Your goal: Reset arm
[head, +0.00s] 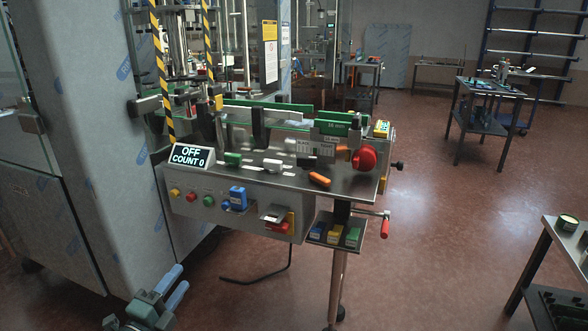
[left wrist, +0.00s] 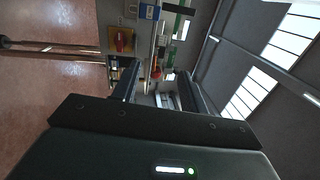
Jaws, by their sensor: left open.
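My left gripper (head: 172,287) shows at the bottom left of the head view, with two blue-grey fingers apart and nothing between them. It is low in front of the machine and apart from it. In the left wrist view the two dark fingers of the left gripper (left wrist: 156,85) are spread, with parts of the machine seen beyond them. My right gripper is in neither view.
The filler machine's steel table (head: 345,183) stands ahead, with an "OFF COUNT 0" display (head: 190,157), an orange item (head: 319,179), a red knob (head: 364,158) and a control panel (head: 200,205). A side table (head: 560,235) is at right. Open red floor (head: 440,230) lies between.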

